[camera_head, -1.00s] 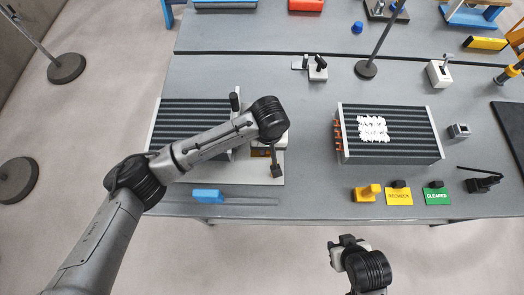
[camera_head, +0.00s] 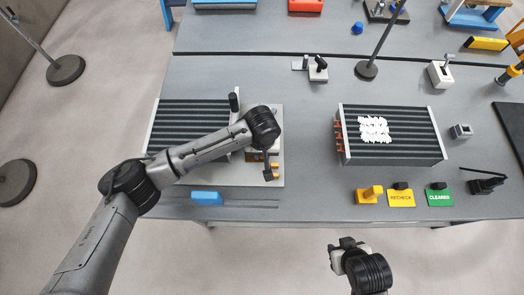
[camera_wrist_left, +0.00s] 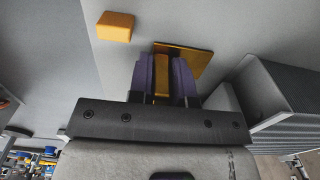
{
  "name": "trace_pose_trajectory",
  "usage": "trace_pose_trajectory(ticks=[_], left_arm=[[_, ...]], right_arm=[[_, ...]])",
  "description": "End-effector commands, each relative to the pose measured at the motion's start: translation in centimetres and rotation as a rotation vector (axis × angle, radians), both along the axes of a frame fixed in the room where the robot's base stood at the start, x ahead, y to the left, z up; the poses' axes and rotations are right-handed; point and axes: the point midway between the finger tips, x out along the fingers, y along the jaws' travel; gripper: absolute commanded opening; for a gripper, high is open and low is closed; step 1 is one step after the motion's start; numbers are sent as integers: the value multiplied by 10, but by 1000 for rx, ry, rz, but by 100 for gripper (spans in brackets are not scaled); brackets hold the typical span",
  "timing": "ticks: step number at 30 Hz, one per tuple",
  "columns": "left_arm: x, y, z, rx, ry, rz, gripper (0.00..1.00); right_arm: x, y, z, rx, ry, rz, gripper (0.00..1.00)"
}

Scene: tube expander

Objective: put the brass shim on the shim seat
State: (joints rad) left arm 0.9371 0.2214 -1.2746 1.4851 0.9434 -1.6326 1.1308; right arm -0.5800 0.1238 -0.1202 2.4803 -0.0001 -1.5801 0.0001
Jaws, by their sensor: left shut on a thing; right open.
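My left gripper (camera_head: 262,156) is over the pale base plate (camera_head: 240,173) at the right end of the left finned block. In the left wrist view its purple fingers (camera_wrist_left: 164,76) are shut on a narrow brass piece. A flat brass plate (camera_wrist_left: 195,62) shows just beyond the fingers, seemingly the shim; the fingers cover part of it. A separate yellow block (camera_wrist_left: 115,26) lies to the left in that view. In the head view the arm hides much of this area, and I cannot make out the shim seat. My right gripper (camera_head: 346,246) is open and empty, in front of the table.
The left finned block (camera_head: 190,125) stands close to the left gripper. A blue-handled tool (camera_head: 207,198) lies near the front edge. Another finned block (camera_head: 405,135), with white pieces on top, stands right. RECHECK (camera_head: 401,198) and CLEARED (camera_head: 439,197) cards lie in front. The table between the blocks is clear.

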Motion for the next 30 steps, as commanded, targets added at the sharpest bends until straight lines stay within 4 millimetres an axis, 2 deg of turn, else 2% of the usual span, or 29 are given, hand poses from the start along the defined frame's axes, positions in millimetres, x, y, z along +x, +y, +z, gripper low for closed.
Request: trace_pose_trajectory(ticks=[3,4,11,20,23,30], left_arm=[[0,0,-2,-1,1,0,0],[0,0,-2,-1,1,0,22],[0,0,-2,-1,0,0,44],[0,0,-1,0,-1,0,44],[0,-1,11,-2,-2,0,44],[0,-1,55,-3,-1,0,44]], right_arm=[[0,-1,3,-3,1,2,43],[0,-1,2,-3,1,2,43],[0,-1,1,-3,1,1,43],[0,1,-1,4,1,-3,43],[0,2,3,5,2,-5,43],[0,2,13,8,1,-6,43]])
